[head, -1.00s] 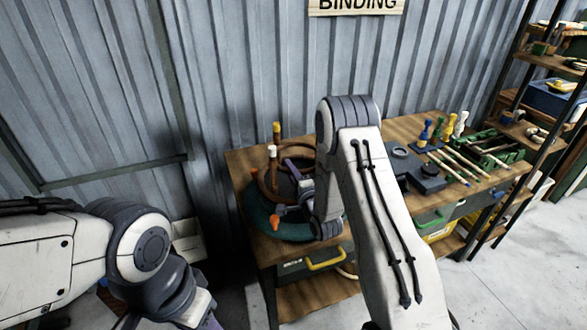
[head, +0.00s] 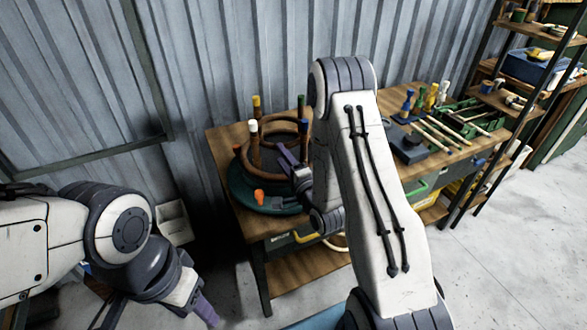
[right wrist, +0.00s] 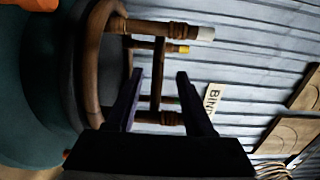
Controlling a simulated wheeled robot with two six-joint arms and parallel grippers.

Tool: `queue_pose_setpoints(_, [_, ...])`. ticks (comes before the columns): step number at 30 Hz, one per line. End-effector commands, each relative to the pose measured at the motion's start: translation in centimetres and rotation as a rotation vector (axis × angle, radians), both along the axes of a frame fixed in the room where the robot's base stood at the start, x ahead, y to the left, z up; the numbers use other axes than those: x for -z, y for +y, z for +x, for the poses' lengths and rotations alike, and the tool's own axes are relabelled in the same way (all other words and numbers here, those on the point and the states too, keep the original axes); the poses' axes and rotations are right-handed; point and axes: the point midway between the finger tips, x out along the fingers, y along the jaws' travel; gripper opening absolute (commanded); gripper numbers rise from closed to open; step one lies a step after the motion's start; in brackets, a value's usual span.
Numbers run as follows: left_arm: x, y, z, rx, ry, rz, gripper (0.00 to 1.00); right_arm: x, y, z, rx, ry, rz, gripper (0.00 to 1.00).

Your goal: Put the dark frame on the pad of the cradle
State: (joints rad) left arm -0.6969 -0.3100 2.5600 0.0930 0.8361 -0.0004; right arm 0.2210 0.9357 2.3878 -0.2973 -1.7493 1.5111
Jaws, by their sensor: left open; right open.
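A dark brown frame (head: 256,155) of curved rings and upright posts stands on the round green base (head: 240,196), which looks like the cradle, at the left end of the table. Its posts have yellow, white, green and blue tips. The pad's surface is largely hidden under the frame. My right gripper (head: 285,158) is open at the frame's right side. In the right wrist view its fingers (right wrist: 158,95) are apart, with a dark post (right wrist: 157,75) showing between them; contact is unclear. My left gripper (head: 208,315) is open, low at the left, away from the table.
The wooden table (head: 228,135) has a dark block (head: 408,148), light sticks (head: 440,135) and coloured bottles (head: 430,98) to the right. An orange knob (head: 259,197) sits at the base's front. A shelf rack stands far right; a corrugated wall is behind.

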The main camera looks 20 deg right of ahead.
Motion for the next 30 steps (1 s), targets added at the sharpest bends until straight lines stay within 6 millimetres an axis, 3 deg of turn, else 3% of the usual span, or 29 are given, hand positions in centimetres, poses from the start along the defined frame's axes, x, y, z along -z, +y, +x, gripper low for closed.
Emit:
queue_pose_setpoints(6, [1.2,0.0,0.0,0.0,0.0,0.0,0.5,0.2,-0.3,-3.6,0.002,0.002,0.0,0.52])
queue_pose_setpoints(12, [1.4,0.0,0.0,0.0,0.0,0.0,0.5,0.0,-0.3,-4.7,0.001,0.0,0.0,0.52])
queue_pose_setpoints(16, [1.3,0.0,0.0,0.0,0.0,0.0,0.5,-0.1,0.6,-4.3,-0.022,0.026,-0.047,0.52])
queue_pose_setpoints(23, [1.3,0.0,0.0,0.0,0.0,0.0,0.5,0.5,7.1,-3.1,-0.192,0.24,-0.425,0.52])
queue_pose_setpoints(26, [1.3,0.0,0.0,0.0,0.0,0.0,0.5,0.7,10.2,-3.9,-0.299,0.35,-0.63,0.52])
queue_pose_setpoints(30, [1.3,0.0,0.0,0.0,0.0,0.0,0.5,0.4,14.0,-7.0,-0.473,0.486,-0.894,0.52])
